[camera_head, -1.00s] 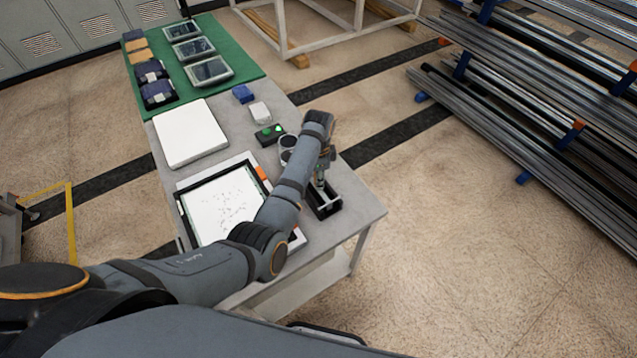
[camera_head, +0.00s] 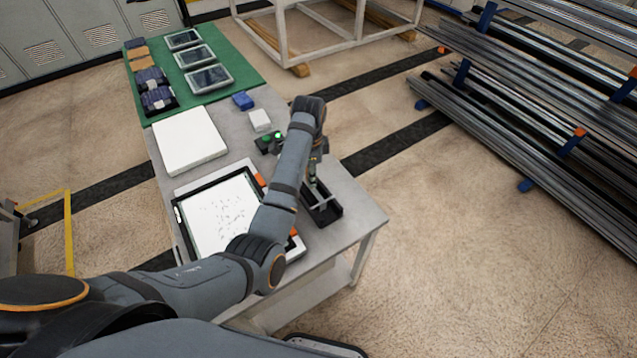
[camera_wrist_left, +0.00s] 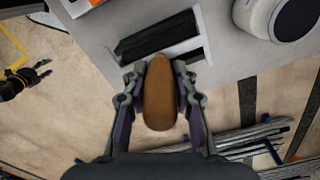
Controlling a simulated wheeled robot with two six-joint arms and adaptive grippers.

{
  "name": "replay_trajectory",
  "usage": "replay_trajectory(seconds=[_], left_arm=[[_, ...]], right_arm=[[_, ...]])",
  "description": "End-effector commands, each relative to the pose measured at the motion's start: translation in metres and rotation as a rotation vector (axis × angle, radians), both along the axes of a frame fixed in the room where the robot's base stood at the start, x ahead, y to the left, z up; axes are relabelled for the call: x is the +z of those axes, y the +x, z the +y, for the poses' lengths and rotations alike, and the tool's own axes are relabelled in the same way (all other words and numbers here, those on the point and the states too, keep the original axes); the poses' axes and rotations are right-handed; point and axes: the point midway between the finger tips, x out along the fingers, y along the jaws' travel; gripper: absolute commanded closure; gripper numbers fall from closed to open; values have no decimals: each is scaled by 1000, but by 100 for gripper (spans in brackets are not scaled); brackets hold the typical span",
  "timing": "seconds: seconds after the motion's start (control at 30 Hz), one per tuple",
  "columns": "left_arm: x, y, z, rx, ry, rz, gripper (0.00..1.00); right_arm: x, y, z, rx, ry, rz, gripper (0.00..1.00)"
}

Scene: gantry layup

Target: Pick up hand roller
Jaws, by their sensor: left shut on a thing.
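My left gripper (camera_head: 314,170) is above the black tray (camera_head: 331,216) near the table's right edge, mostly hidden by my arm in the head view. In the left wrist view, the left gripper (camera_wrist_left: 159,98) is shut on the brown, rounded handle of the hand roller (camera_wrist_left: 159,100). The fingers press on both sides of the handle. The roller's far end is hidden behind the handle. The black tray (camera_wrist_left: 150,42) with pale bars lies beyond it. My right gripper (camera_wrist_left: 42,72) shows small at the left of the wrist view, its fingers apart.
On the grey table, a framed white panel (camera_head: 222,215) lies left of my arm. A white slab (camera_head: 188,140), a blue block (camera_head: 243,100) and a small white block (camera_head: 260,120) lie farther back. A rack of metal bars (camera_head: 540,110) stands right, across open floor.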

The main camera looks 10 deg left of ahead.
Motion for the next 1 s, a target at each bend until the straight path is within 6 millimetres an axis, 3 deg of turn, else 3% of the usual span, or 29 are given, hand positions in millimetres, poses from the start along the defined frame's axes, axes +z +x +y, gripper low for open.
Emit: replay_trajectory(seconds=[0.07,0.17,0.33,0.6,1.0], left_arm=[[19,-6,14,2,2,-8,100],[48,-17,33,2,5,-1,100],[65,-36,67,1,5,0,100],[73,-53,97,-1,1,-2,100],[73,-56,102,-1,-1,-1,100]], right_arm=[[-2,0,0,0,0,0,52],[21,0,0,0,0,0,52],[55,1,-1,0,-1,0,52],[72,0,-2,1,-2,0,52],[73,0,-3,1,-3,0,52]])
